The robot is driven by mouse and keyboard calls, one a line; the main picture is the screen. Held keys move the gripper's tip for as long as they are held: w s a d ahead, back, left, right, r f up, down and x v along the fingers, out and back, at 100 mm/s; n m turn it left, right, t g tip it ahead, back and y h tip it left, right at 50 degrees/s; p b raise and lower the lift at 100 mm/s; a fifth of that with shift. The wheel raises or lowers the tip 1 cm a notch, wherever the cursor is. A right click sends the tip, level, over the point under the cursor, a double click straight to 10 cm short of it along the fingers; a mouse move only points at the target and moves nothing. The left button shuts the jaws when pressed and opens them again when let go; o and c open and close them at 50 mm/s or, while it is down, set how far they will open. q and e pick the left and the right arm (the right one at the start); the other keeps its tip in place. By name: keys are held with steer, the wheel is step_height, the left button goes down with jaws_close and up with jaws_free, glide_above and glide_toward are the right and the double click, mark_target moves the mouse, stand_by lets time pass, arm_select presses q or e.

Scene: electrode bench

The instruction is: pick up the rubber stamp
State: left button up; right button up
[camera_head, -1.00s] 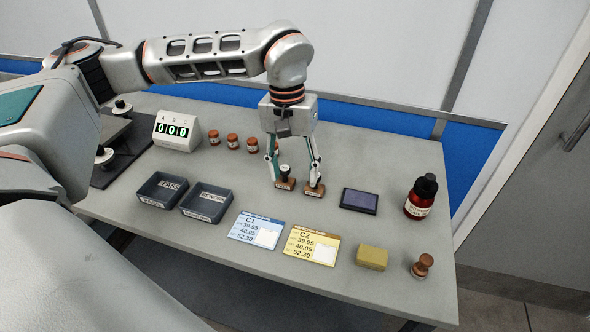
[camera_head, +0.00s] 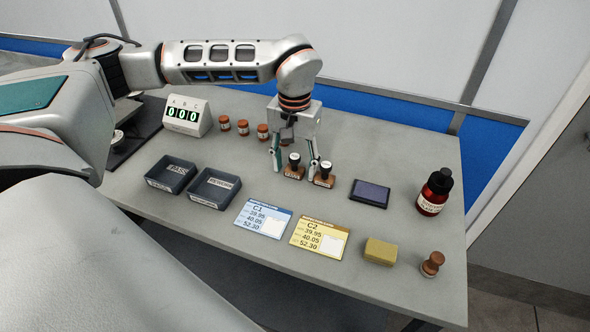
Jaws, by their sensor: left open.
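My left gripper (camera_head: 295,170) points down at the pair, open, with one finger to each side of the left stamp in the picture. Its right finger shows between the two stamps. I cannot tell whether the fingers touch either stamp. My right gripper is not in view.
A dark ink pad (camera_head: 370,191) and a red bottle (camera_head: 435,192) are to the right. Cards (camera_head: 262,218) (camera_head: 319,237) and a yellow block (camera_head: 380,251) lie in front. Trays (camera_head: 214,188), small jars (camera_head: 243,127) and a counter display (camera_head: 187,116) are left.

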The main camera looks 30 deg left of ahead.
mark_target(295, 156)
arm_select(q)
steer(key=c, duration=1.2)
steer(key=shift+r, duration=0.1)
steer(key=shift+r+p, duration=1.5)
steer(key=shift+r, duration=8.45)
steer(key=o, duration=0.4)
steer(key=shift+c, duration=1.3)
steer(key=shift+o, duration=0.6)
